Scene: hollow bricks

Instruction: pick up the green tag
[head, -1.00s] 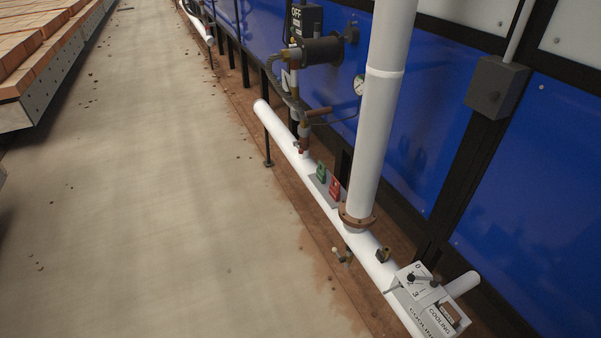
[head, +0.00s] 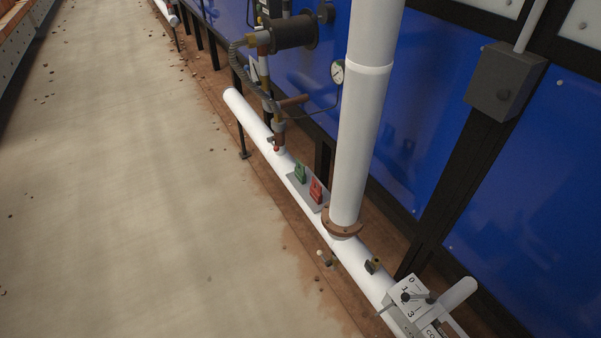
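The green tag (head: 300,173) stands on a small grey plate (head: 306,194) fixed along the top of the low white pipe. A red tag (head: 316,190) stands right beside it on the same plate, nearer to me. Both tags are small in the head view and nothing covers them. Neither of my grippers shows in the head view.
The low white pipe (head: 262,134) runs along the blue wall (head: 440,130).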

